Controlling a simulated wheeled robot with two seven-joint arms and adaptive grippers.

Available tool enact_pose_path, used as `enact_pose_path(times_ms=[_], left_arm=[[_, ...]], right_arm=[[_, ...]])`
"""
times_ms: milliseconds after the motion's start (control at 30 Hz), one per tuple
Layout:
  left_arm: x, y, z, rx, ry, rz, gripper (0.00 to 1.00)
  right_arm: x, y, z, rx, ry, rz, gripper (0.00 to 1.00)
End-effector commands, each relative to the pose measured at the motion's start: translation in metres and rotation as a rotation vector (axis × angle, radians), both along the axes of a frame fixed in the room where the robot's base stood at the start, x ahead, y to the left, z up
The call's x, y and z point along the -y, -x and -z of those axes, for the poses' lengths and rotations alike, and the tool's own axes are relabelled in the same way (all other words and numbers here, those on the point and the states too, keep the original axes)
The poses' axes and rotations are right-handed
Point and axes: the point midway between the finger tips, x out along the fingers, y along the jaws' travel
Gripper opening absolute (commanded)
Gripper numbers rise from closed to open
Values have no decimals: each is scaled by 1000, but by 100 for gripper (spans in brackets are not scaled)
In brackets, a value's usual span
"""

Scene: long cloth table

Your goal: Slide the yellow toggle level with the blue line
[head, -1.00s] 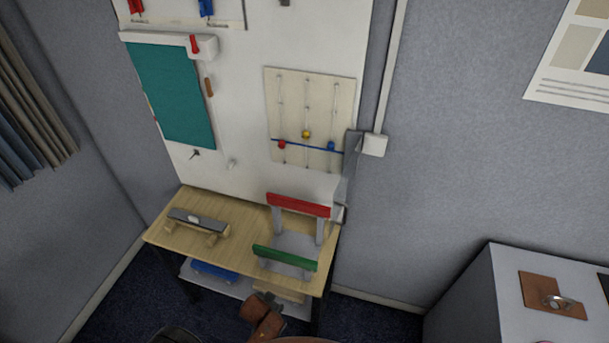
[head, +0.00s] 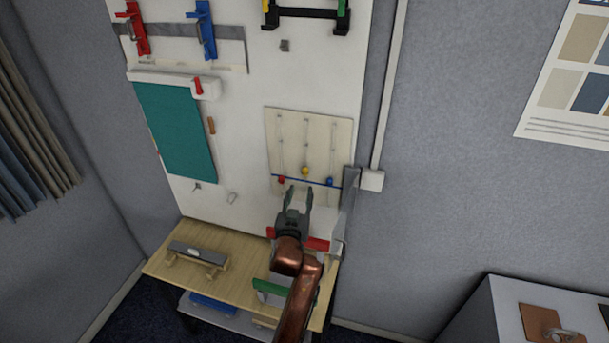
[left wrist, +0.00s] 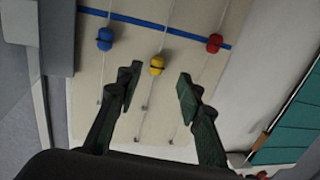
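The yellow toggle (head: 305,171) sits on the middle track of a pale wall board (head: 318,130). In the head view it is slightly above the blue line (head: 308,181). A red toggle (head: 281,181) and a blue toggle (head: 330,181) sit close to the line on the side tracks. My left gripper (head: 300,190) is open and empty, just below the yellow toggle in the head view. In the left wrist view, which is turned over, the yellow toggle (left wrist: 157,65) appears between and beyond the open fingertips (left wrist: 157,82). Contact is not visible. My right gripper is not in view.
A wooden bench (head: 228,262) stands below the board, with a level-like block (head: 198,255) on it. A red bar (head: 317,244) and a green bar (head: 272,290) show beside my arm. A grey panel (head: 346,215) stands right of the board. A teal cloth (head: 178,133) hangs left.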

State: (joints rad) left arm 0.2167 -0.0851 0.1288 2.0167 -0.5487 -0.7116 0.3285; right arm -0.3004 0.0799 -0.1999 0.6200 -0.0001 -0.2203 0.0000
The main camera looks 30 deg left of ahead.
Motion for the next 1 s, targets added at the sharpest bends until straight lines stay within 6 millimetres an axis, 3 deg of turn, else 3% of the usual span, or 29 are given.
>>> enact_pose_path(times_ms=[133,600,1000], left_arm=[[-1,-12,-16,34,-7,-2,34],[-26,-71,-15,31,-5,-1,34],[-28,-77,-13,32,-4,-1,33]], right_arm=[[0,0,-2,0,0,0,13],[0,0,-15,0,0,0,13],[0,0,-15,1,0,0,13]])
